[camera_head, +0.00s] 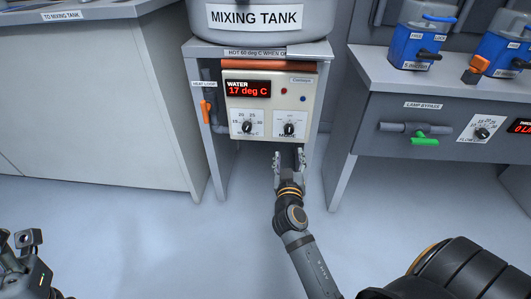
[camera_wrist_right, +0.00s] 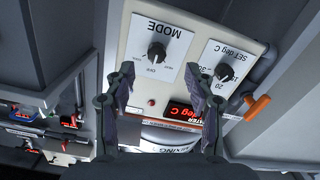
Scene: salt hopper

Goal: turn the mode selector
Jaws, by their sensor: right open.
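The mode selector is a black knob (camera_head: 289,128) on a white plate at the lower right of the cream control panel (camera_head: 303,91). In the right wrist view the knob (camera_wrist_right: 157,51) shows on its plate marked MODE, upside down. Its exact pointer position is too small to tell. My right gripper (camera_head: 288,156) is open and empty, just below and in front of the knob. In the right wrist view its two fingers (camera_wrist_right: 162,72) stand apart, with the knob seen between them, not touching it. My left gripper (camera_head: 18,242) is at the lower left, far from the panel.
A SET deg C knob (camera_head: 248,127) sits left of the mode selector, under a red display (camera_head: 248,89) reading 17 deg C. An orange valve handle (camera_head: 206,112) is left of the panel. A bench (camera_head: 372,130) stands at right. The floor in front is clear.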

